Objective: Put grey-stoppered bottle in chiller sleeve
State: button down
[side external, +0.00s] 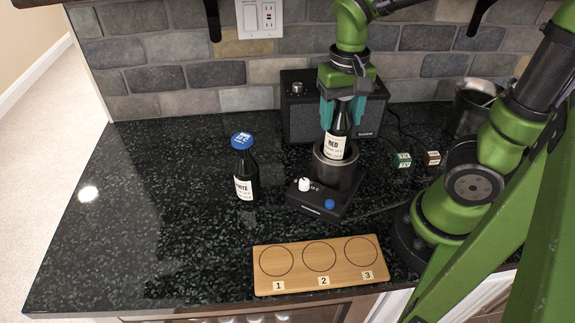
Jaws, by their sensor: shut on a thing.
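My gripper (342,104) points down and is shut around the neck of a dark bottle with a white label reading RED (336,147). The fingers hide most of its top, so the stopper's colour is hard to tell. The bottle is nearly upright. Its lower end is at the mouth of a dark cylindrical sleeve (338,180); I cannot tell how deep it sits. The sleeve stands on a black base (311,202) with a white knob and a blue button. A second dark bottle (244,178), with a blue stopper and a WHITE label, stands upright to the left.
A wooden board (300,277) with three numbered circles lies in front. A black speaker (299,119) stands behind the sleeve. Two small cubes, green (402,160) and brown (432,158), and a dark metal bucket (470,108) are to the right. The left counter is clear.

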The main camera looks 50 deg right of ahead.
aim_at(338, 137)
jog(key=shift+f, duration=2.9)
jog(key=shift+c, duration=1.7)
grip_release()
jog(key=shift+f, duration=0.15)
notch_tip(338, 137, up, 12)
jog(key=shift+f, duration=0.1)
jog(key=shift+s+a+r, duration=0.1)
jog(key=shift+r, duration=0.15)
jog(key=shift+s+a+r+n+t+y, duration=0.3)
jog(key=shift+a+n+t, duration=0.3)
jog(key=shift+t, duration=0.65)
jog(key=shift+s+a+r+n+t+y, duration=0.2)
jog(key=shift+s+a+n+t+y, duration=0.15)
jog(key=shift+a+t, duration=0.7)
jog(key=shift+s+a+r+n+t+y, duration=0.3)
jog(key=shift+a+n+t, duration=0.25)
jog(key=shift+t, duration=0.85)
